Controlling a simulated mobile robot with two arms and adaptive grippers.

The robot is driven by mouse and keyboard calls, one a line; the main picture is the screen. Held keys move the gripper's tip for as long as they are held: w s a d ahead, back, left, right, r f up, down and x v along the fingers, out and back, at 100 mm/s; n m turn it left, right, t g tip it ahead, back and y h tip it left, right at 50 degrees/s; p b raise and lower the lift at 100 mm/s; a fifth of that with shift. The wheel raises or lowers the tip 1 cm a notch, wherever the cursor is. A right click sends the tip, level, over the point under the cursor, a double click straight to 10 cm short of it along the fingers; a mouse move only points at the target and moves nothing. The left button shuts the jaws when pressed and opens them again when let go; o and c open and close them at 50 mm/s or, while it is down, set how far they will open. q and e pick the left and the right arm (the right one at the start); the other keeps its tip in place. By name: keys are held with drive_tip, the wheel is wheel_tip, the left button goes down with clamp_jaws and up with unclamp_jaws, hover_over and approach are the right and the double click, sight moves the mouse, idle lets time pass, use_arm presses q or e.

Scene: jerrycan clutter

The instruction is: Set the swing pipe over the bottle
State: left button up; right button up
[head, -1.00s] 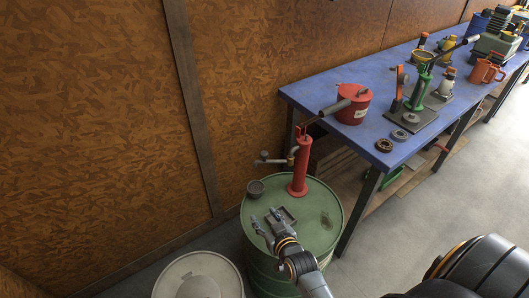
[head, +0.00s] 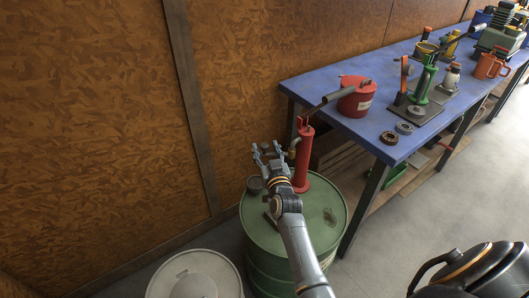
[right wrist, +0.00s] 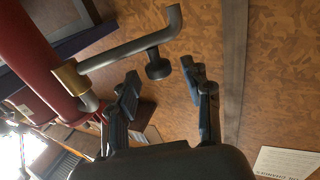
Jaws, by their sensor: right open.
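The red hand pump (head: 303,165) stands upright on the green drum (head: 325,225). Its grey swing pipe (right wrist: 125,53) leaves a brass collar (right wrist: 70,78) and ends in a bent tip; a dark knob (right wrist: 157,66) sits on it. In the head view my right gripper hides most of the pipe. My right gripper (head: 267,150) is open and empty, its fingertips on either side of the knob in the right wrist view (right wrist: 161,76); contact cannot be told.
A blue workbench (head: 320,83) stands right of the drum, with a red can (head: 355,98), a green pump (head: 424,82) and a small pale bottle (head: 451,76) on it. A wooden wall (head: 90,120) is close behind the drum. A pale drum (head: 195,280) stands front left.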

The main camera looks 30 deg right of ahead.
drive_tip(key=shift+b+x, duration=0.4)
drive_tip(key=shift+x, duration=0.75)
clamp_jaws()
